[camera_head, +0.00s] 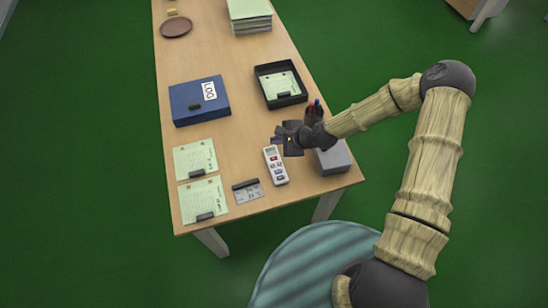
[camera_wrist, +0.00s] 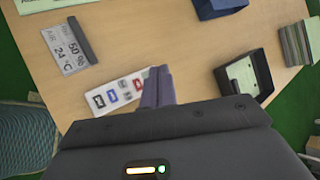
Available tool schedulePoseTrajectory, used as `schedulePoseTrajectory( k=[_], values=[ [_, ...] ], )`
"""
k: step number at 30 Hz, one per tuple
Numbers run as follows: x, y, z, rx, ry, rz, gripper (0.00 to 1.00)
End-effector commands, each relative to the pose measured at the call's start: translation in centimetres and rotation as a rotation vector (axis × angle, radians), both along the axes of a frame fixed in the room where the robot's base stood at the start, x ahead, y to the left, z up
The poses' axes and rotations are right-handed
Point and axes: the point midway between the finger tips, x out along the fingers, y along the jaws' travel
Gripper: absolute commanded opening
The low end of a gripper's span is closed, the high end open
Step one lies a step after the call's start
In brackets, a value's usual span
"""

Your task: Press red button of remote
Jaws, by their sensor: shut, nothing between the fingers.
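The white remote (camera_head: 276,168) lies on the wooden table near its front end, with a red button (camera_head: 272,158) towards its far end. In the wrist view the remote (camera_wrist: 127,103) lies left of my fingers, and the red button (camera_wrist: 137,84) shows close beside them. Blue and grey buttons show on it too. My gripper (camera_head: 278,140) is shut and empty, just beyond the remote's far end in the head view. Its closed fingers (camera_wrist: 159,72) overlap the remote's end in the wrist view. I cannot tell whether they touch it.
A small display card (camera_head: 248,192) lies left of the remote, with two clipped papers (camera_head: 195,160) further left. A blue LOG binder (camera_head: 199,101) and a black tray (camera_head: 262,86) lie behind. A grey box (camera_head: 333,158) stands at the right edge, near a pen holder (camera_head: 313,112).

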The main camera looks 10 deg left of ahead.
Motion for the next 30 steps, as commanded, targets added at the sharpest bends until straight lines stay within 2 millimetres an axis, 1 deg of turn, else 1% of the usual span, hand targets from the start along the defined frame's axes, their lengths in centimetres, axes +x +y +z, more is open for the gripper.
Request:
schedulePoseTrajectory(
  k=[5, 21, 25, 30],
  values=[
    [0.0, 0.0, -1.4, -0.001, 0.001, 0.001, 0.00],
    [0.0, 0.0, -7.8, -0.001, 0.001, 0.001, 0.00],
    [0.0, 0.0, -8.5, -0.001, 0.000, 0.001, 0.00],
    [0.0, 0.0, -8.7, -0.002, 0.000, 0.001, 0.00]
  ],
)
